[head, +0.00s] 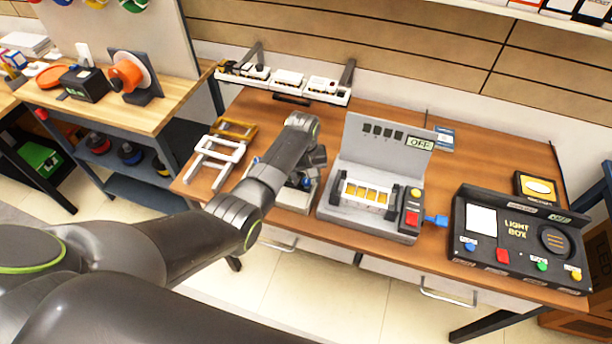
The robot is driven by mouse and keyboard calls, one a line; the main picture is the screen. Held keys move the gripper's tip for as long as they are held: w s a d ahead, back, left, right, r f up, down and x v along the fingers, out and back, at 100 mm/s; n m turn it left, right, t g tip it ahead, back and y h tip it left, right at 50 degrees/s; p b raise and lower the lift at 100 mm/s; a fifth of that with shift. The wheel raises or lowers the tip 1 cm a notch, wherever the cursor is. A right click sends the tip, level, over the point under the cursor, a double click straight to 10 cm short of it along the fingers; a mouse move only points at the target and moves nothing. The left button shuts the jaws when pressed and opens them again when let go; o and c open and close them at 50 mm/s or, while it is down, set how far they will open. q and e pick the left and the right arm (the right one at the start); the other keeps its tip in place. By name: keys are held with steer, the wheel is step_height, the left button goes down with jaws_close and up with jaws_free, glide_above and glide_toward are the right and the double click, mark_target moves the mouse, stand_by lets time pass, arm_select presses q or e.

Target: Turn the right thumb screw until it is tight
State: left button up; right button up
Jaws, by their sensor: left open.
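My left arm reaches in from the left over the wooden workbench (395,142). Its gripper (304,177) points down over a small grey fixture (292,200) and is open. The arm and wrist cover much of this fixture. A small blue part (255,160) shows at the fixture's left, beside my arm. Whether it is a thumb screw is too small to tell, and I cannot make out the right thumb screw clearly. Whether the fingers touch anything is hidden. My right gripper is not in view.
Right of the fixture stands a grey machine (372,222) with an OFF panel and a blue part (436,220) at its side. A black light box (515,245) stands farther right. White and yellow frames (215,160) lie left. A rail with white blocks (288,82) runs behind.

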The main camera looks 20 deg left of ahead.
arm_select(q)
steer(key=shift+f, duration=0.15)
steer(key=c, duration=1)
